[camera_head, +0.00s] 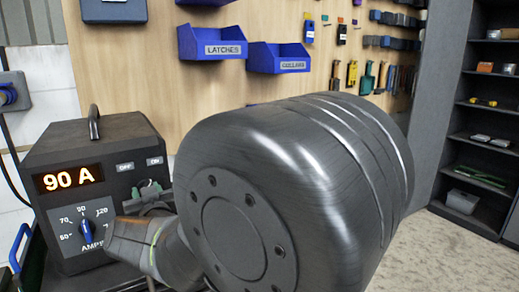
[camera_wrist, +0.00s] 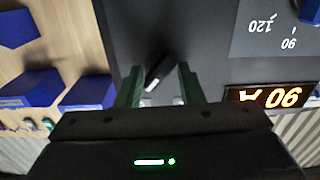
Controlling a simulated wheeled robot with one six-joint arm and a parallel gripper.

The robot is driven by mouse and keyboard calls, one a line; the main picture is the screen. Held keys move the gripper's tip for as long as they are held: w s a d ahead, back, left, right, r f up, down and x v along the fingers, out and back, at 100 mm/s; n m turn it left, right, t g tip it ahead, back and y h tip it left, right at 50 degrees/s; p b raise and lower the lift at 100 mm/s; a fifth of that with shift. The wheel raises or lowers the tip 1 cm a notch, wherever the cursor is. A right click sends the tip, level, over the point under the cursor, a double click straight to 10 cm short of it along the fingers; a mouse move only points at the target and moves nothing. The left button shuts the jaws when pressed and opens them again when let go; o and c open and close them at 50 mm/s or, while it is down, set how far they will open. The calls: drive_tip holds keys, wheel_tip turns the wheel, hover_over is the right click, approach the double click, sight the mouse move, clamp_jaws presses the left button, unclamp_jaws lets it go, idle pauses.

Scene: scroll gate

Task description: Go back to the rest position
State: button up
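My gripper (camera_head: 152,197) is at the front of a dark machine (camera_head: 88,148), just right of its dial. In the wrist view my gripper (camera_wrist: 159,88) has two green fingers standing apart. A dark lever with a pale end (camera_wrist: 157,72) shows between the fingertips, with gaps visible beside it; I cannot tell its exact depth. The machine's lit display (camera_head: 73,179) reads 90 A. The blue dial knob (camera_head: 87,229) sits below it. OFF and ON labels (camera_head: 140,164) are at the right of the panel. My arm hides the machine's lower right.
Blue bins (camera_head: 212,43) and hanging tools (camera_head: 352,73) are on the wooden wall panel behind. A dark shelf unit (camera_head: 486,130) stands at the right, with open floor (camera_head: 432,255) before it. A blue plug (camera_head: 12,92) and black cable are at the left.

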drive_tip(key=shift+n+p, duration=0.3)
drive_tip(key=shift+n, duration=0.4)
